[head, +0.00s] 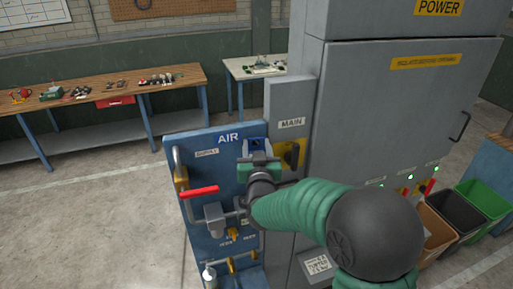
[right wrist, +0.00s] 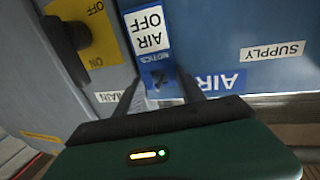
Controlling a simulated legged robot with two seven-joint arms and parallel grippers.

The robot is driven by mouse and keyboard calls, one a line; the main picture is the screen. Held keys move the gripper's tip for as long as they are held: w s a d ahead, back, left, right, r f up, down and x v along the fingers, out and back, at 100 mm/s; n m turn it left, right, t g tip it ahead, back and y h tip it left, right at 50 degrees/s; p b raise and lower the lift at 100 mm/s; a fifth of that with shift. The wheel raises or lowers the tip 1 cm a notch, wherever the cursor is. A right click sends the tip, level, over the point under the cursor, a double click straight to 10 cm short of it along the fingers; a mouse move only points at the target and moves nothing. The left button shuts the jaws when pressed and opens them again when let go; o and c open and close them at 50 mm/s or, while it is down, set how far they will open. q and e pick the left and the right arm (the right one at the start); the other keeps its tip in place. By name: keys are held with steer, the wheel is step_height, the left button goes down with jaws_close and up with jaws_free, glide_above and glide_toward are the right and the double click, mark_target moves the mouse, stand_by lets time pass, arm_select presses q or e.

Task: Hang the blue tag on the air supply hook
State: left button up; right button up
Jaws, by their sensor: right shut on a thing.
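The blue tag (right wrist: 158,79) has a white "AIR OFF" label and shows upside down in the right wrist view. In the head view a small blue piece of it (head: 257,146) shows beyond my right gripper. My right gripper (head: 258,157) is shut on the tag, at the upper right of the blue AIR panel (head: 197,225); its dark fingers also show in the right wrist view (right wrist: 159,84). The panel's SUPPLY label (head: 207,152) is to the left of the gripper. I cannot make out the supply hook. My left gripper is not in view.
A grey cabinet marked POWER (head: 410,110) stands right of the panel, with a yellow switch plate (head: 291,155) close to my gripper. A red-handled valve (head: 199,192) sticks out below left. Workbenches (head: 105,92) stand behind; bins (head: 485,205) are at right.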

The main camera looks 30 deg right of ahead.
steer(key=o, duration=1.2)
steer(key=shift+o, duration=1.2)
steer(key=shift+s+d, duration=0.15)
steer(key=shift+a+r, duration=0.1)
steer(key=shift+a, duration=0.1)
